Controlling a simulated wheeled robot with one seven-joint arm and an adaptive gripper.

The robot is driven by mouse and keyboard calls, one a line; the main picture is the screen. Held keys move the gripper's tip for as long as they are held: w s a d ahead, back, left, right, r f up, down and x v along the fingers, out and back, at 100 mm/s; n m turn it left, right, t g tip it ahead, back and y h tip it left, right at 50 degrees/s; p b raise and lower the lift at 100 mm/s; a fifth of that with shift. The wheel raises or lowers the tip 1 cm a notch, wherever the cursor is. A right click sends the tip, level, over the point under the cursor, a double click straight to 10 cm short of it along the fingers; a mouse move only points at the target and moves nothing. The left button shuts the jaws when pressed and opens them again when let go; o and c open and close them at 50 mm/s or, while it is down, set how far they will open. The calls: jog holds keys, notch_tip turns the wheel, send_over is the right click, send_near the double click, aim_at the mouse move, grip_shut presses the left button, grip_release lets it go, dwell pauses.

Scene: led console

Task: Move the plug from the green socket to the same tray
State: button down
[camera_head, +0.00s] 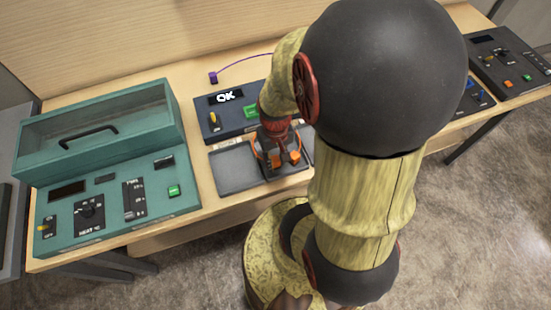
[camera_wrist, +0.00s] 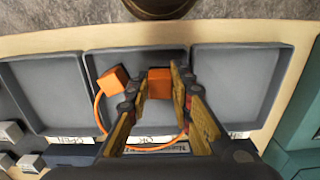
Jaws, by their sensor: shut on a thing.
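My gripper (camera_head: 278,158) is over the middle of three grey trays in front of the dark console. In the wrist view my gripper (camera_wrist: 157,80) is shut on an orange plug (camera_wrist: 159,82). A second orange plug (camera_wrist: 112,80) is beside the left finger, and an orange cable (camera_wrist: 98,112) runs from it. Both plugs appear within the outline of the middle tray (camera_wrist: 120,56); whether the held one touches its floor I cannot tell. No green socket can be made out; a green square (camera_head: 250,112) shows on the console.
The dark console (camera_head: 235,127) display reads OK. The left tray in the head view (camera_head: 232,170) looks empty, as do both outer trays in the wrist view (camera_wrist: 50,85) (camera_wrist: 240,80). A purple plug (camera_head: 213,77) lies behind. A teal console (camera_head: 130,205) stands left.

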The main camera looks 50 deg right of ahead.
aim_at(276, 161)
jog(key=shift+f+b, duration=0.3)
jog(key=shift+f, duration=0.55)
dwell(1.4)
jog(key=c, duration=1.5)
grip_release()
jog(key=shift+o, duration=0.8)
jog(key=o, duration=0.4)
jog(key=shift+c, duration=0.2)
jog(key=shift+r+p, duration=3.15)
jog(key=shift+r, duration=0.4)
